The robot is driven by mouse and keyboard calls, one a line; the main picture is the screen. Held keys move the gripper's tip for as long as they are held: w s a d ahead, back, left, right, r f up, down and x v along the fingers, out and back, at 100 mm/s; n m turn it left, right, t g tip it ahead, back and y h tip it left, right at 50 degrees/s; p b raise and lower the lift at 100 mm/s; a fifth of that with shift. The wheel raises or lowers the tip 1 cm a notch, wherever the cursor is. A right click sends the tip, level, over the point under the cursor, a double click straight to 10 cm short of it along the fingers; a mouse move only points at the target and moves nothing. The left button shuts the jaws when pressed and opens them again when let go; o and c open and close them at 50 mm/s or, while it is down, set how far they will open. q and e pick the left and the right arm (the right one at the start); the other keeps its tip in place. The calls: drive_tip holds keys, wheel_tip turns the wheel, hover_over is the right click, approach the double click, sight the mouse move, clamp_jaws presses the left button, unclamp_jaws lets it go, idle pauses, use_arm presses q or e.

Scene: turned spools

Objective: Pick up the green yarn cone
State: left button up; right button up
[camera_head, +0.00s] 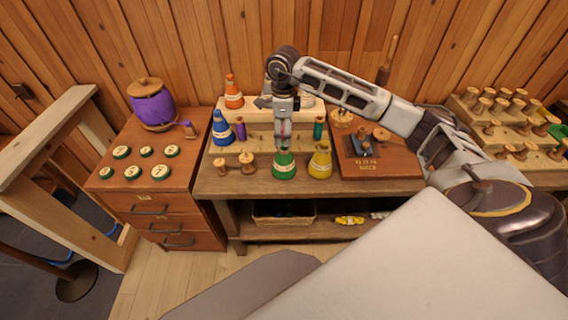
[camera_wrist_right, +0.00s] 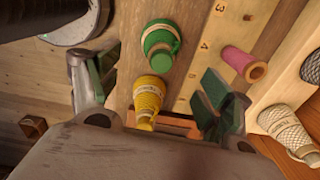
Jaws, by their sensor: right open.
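The green yarn cone (camera_head: 284,167) stands upright on the front of the wooden table, left of the yellow yarn cone (camera_head: 320,163). My right gripper (camera_head: 283,139) points down just above the green cone, its lower end close to the cone's top. In the right wrist view the open fingers (camera_wrist_right: 155,82) have green pads and hold nothing. There the green cone (camera_wrist_right: 160,42) lies ahead of the fingers, and the yellow cone (camera_wrist_right: 148,97) shows between them. I cannot tell whether a finger touches the green cone. My left gripper is out of view.
Blue (camera_head: 222,128) and orange (camera_head: 233,92) cones stand on a stepped rack behind, with purple (camera_head: 240,129) and teal (camera_head: 318,128) spools. Wooden spools (camera_head: 246,163) stand at left. A wooden board (camera_head: 378,169) lies at right. The drawer cabinet (camera_head: 150,185) adjoins the table.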

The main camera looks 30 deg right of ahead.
sight(284, 150)
wheel_tip(284, 150, down, 3)
drive_tip(key=shift+f, duration=1.3)
wheel_tip(284, 150, down, 3)
drive_tip(key=shift+d+r+p, duration=0.15)
drive_tip(key=shift+p, duration=0.4)
drive_tip(key=shift+f, duration=0.35)
drive_tip(key=shift+w+f, duration=0.1)
drive_tip(key=shift+f, duration=0.15)
drive_tip(key=shift+c, duration=0.3)
drive_tip(key=c, duration=1.7)
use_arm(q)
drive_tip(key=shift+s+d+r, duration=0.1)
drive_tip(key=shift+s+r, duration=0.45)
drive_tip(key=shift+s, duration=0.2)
use_arm(e)
clamp_jaws()
